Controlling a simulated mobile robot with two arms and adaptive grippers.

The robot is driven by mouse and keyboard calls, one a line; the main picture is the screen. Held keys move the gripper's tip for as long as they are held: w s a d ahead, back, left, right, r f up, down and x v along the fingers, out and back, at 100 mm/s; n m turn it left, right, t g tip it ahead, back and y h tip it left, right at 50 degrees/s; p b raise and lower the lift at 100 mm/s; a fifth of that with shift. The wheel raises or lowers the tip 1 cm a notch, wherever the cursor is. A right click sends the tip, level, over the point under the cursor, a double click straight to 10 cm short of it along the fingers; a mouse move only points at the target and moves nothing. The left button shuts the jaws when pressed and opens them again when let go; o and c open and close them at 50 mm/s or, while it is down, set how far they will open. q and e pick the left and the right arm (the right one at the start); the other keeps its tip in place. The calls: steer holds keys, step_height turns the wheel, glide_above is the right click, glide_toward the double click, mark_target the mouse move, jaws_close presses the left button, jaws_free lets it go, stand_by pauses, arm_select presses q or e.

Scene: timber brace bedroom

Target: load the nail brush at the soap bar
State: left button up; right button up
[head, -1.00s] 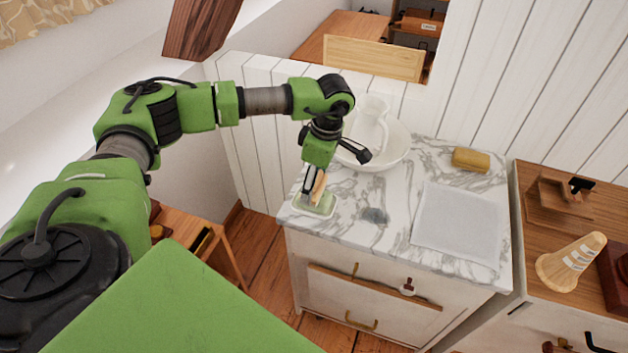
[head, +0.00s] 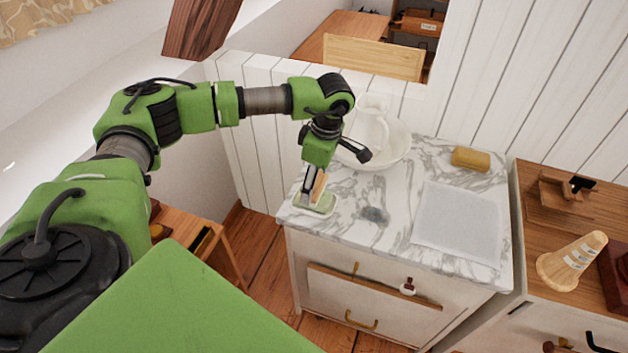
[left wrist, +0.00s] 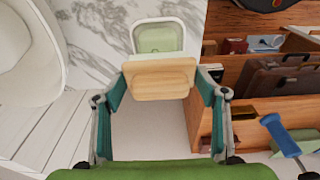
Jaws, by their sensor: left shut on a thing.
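The nail brush (left wrist: 160,78), a pale wooden block, is between the fingers of my left gripper (left wrist: 161,88), which is shut on it. The brush also shows in the head view (head: 318,188). The green soap bar (head: 312,204) lies in a small white dish (head: 329,213) on the front left corner of the marble top. It shows in the left wrist view (left wrist: 158,38), just beyond the brush. The brush is close over the soap; I cannot tell whether they touch. My right gripper is out of view.
A white basin with a jug (head: 372,130) stands behind my left gripper. A grey patch (head: 375,215) lies between dish and cloth.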

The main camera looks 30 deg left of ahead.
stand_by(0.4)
arm_select(q)
steer(key=shift+r+p, duration=2.15)
steer(key=shift+r, duration=1.35)
